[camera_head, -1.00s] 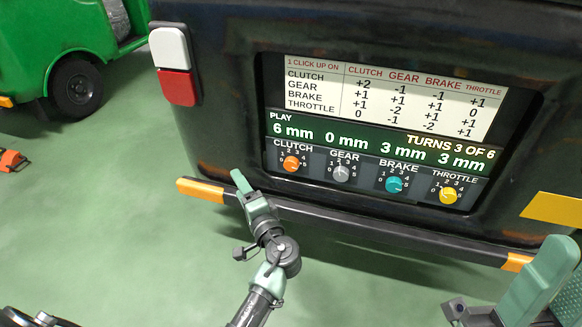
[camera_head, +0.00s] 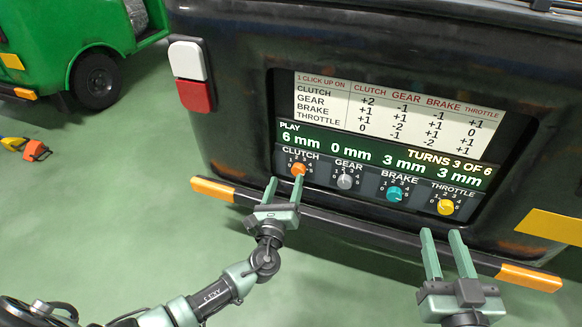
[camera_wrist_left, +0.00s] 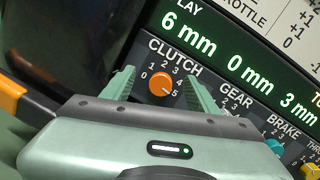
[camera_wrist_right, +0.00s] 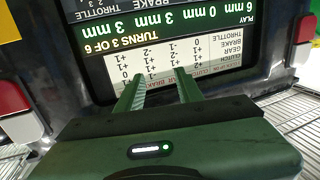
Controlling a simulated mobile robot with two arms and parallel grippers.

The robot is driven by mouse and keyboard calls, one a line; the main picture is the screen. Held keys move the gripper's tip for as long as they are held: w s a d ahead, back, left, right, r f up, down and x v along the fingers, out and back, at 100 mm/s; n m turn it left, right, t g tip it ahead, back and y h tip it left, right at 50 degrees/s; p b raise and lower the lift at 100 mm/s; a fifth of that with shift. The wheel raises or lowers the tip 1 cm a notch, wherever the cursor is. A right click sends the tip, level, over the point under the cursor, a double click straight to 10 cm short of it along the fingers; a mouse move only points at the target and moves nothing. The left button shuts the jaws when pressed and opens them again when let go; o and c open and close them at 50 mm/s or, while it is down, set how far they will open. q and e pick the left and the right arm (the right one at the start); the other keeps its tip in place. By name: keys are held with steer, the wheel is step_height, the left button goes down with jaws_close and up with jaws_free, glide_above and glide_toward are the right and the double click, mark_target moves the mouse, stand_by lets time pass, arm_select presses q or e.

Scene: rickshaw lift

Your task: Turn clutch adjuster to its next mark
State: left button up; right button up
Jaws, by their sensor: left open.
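The clutch adjuster is an orange knob (camera_head: 298,169) at the left end of the panel's dial row, ringed by marks 0 to 5. In the left wrist view the knob (camera_wrist_left: 161,84) lies between my open left fingers, with a gap on both sides; its pale pointer appears to face near 5. My left gripper (camera_head: 285,184) is just below the knob in the head view; contact cannot be seen. My right gripper (camera_head: 442,235) is open and empty, below the brake and throttle dials. The display (camera_head: 390,149) reads clutch 6 mm, gear 0, brake 3, throttle 3, turns 3 of 6.
Grey gear (camera_head: 345,181), teal brake (camera_head: 395,193) and yellow throttle (camera_head: 445,206) knobs sit to the right. A dark bumper with orange ends (camera_head: 213,190) runs below the panel. A green vehicle (camera_head: 72,45) stands at the back left. The floor at left is mostly clear.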

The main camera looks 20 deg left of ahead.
mark_target(297, 172)
step_height(297, 172, down, 6)
steer(key=s+d+g, duration=0.1)
steer(key=s+g, duration=0.1)
steer(key=g, duration=0.2)
arm_select(q)
steer(key=w+m+h, duration=0.1)
steer(key=w, duration=0.1)
steer(key=w+f+m+h, duration=0.1)
steer(key=m, duration=0.1)
steer(key=w+f+m+b, duration=0.1)
steer(key=w+m, duration=0.1)
steer(key=shift+w+d+f+g+h, duration=0.1)
steer(key=shift+w+d+g+h, duration=0.25)
steer(key=shift+d+g+h, duration=0.05)
steer(key=shift+w, duration=0.4)
arm_select(e)
step_height(297, 172, up, 8)
steer(key=w+a+t+y, duration=0.1)
steer(key=w+t, duration=0.1)
steer(key=t, duration=0.3)
steer(key=shift+a, duration=0.3)
steer(key=shift+w+r, duration=0.1)
arm_select(q)
jaws_close()
